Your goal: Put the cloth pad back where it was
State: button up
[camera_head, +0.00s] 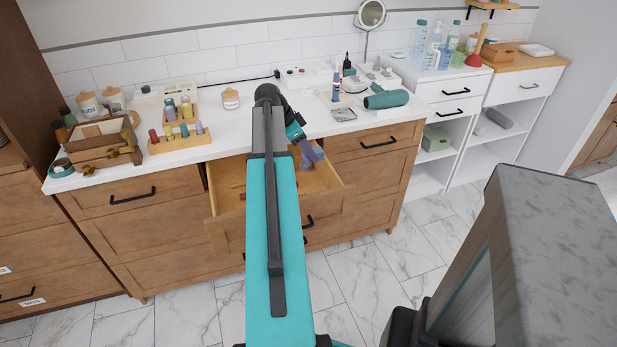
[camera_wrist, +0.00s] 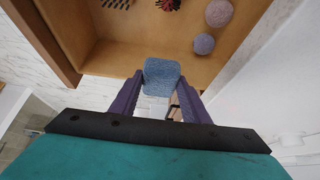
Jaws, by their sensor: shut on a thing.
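The cloth pad, a small blue textured block (camera_wrist: 162,76), shows in the wrist view between the tips of my gripper (camera_wrist: 160,84). The purple fingers are shut on its two sides. In the head view my gripper (camera_head: 311,156) is over the open drawer (camera_head: 332,201), near its right back part, and the pad cannot be made out there. In the wrist view the pad overlaps the edge of the wooden drawer (camera_wrist: 110,62). I cannot tell its height above the drawer floor.
The drawer holds a pink ball (camera_wrist: 219,13), a lilac ball (camera_wrist: 204,44), a dark red bristly item (camera_wrist: 168,4) and a dark bristled item (camera_wrist: 117,3).

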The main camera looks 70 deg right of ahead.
notch_tip(320, 180, down, 8)
jog(key=shift+r, duration=0.2)
jog(key=shift+f, duration=0.1)
dwell(0.3)
jog(key=shift+f+p, duration=0.4)
jog(key=shift+f, duration=1.45)
jog(key=shift+f, duration=0.2)
jog(key=o, duration=1.1)
jog(key=shift+r, duration=0.15)
jog(key=shift+r, duration=0.15)
jog(key=b+v, duration=0.1)
jog(key=v, duration=1.1)
